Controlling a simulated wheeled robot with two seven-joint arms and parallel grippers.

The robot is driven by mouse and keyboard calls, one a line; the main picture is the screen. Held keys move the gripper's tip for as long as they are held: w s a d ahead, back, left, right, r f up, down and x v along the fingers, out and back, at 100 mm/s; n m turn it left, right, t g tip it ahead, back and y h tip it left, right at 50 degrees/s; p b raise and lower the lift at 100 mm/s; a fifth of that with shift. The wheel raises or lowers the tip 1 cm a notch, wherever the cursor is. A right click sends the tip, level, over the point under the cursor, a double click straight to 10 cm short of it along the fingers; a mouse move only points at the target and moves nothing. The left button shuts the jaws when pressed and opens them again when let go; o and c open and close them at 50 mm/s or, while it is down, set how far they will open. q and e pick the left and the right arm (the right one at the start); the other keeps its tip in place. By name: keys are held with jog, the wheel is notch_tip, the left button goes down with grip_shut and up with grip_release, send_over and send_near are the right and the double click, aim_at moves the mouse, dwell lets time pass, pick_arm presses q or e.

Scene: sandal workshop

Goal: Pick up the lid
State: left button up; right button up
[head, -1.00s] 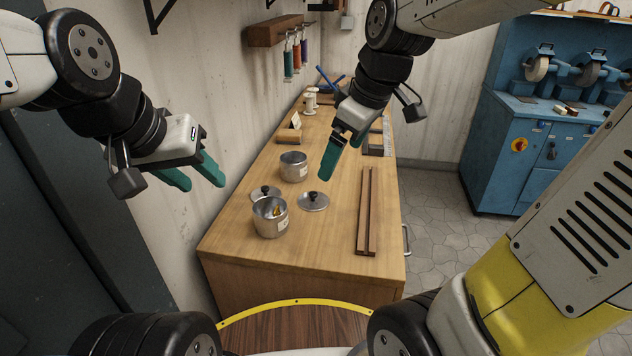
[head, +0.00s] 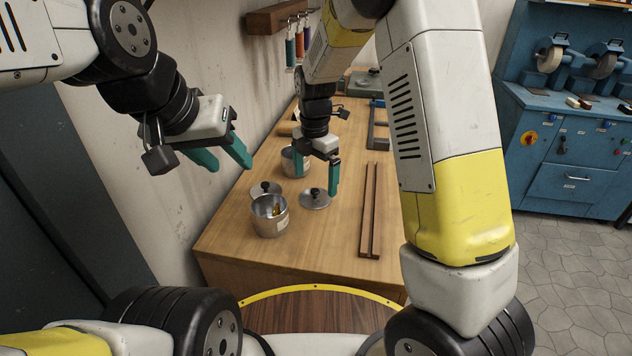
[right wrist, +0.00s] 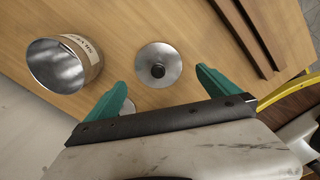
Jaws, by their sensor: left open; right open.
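Two round metal lids with black knobs lie on the wooden bench. One lid (head: 317,203) is right of the front pot and the other lid (head: 257,188) lies behind that pot. My right gripper (head: 316,177) is open and empty, pointing down above the right lid. In the right wrist view that lid (right wrist: 158,52) shows between and beyond the fingertips (right wrist: 159,80). A sliver of what looks like the other lid (right wrist: 128,106) shows by a finger. My left gripper (head: 231,161) is open and empty in the air, left of the bench.
The front metal pot (head: 269,222) holds something yellowish. A second pot (head: 289,164), partly hidden by my right gripper, also shows in the right wrist view (right wrist: 88,62), empty. Long wooden strips (head: 370,220) lie to the right. The bench front (head: 320,247) is clear.

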aim_at(315, 190)
jog(key=f, duration=0.4)
jog(key=shift+w+f, duration=0.2)
jog(key=shift+f, duration=0.2)
jog(key=c, duration=1.3)
jog(key=shift+r, duration=0.1)
